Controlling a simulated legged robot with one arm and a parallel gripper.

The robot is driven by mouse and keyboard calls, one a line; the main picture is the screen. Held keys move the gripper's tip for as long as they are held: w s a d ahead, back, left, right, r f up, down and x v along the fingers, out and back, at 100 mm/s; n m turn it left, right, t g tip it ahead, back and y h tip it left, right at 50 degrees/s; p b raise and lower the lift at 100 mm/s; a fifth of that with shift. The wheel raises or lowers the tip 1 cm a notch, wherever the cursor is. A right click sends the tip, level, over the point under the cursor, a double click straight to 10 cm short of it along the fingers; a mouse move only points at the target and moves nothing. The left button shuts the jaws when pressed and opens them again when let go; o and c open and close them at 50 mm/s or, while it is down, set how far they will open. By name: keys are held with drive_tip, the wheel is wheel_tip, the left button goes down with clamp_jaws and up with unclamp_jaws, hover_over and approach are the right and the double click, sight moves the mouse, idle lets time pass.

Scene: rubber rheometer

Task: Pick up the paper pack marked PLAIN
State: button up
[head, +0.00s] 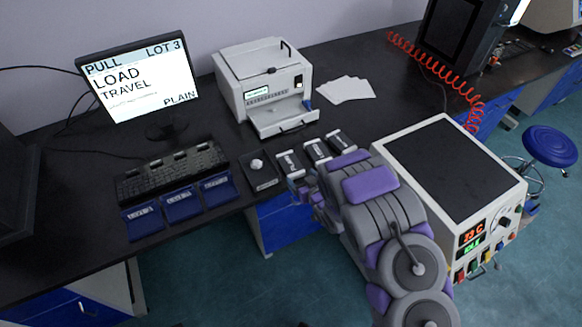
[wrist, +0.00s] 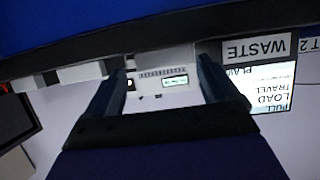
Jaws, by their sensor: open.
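My gripper (head: 316,198) is just in front of the row, near the bench edge, and partly hidden by my arm. In the wrist view my gripper (wrist: 160,88) is open. No pack is clearly recognisable between its fingers; the white printer-like machine (wrist: 165,70) shows beyond them.
A monitor (head: 138,80) reads PULL LOT 3, LOAD, TRAVEL, PLAIN. A bulky instrument (head: 450,175) stands at right. The wrist view shows a WASTE label (wrist: 257,49).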

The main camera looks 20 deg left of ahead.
sight(290, 165)
drive_tip(key=shift+x, duration=0.8)
drive_tip(key=shift+s+a+f, duration=0.1)
drive_tip(key=shift+a+f, duration=0.05)
drive_tip(key=shift+a, duration=0.45)
drive_tip(key=shift+c, duration=0.5)
drive_tip(key=shift+d, duration=0.5)
drive_tip(key=c, duration=0.8)
drive_tip(key=shift+a, duration=0.15)
drive_tip(key=shift+a, duration=0.2)
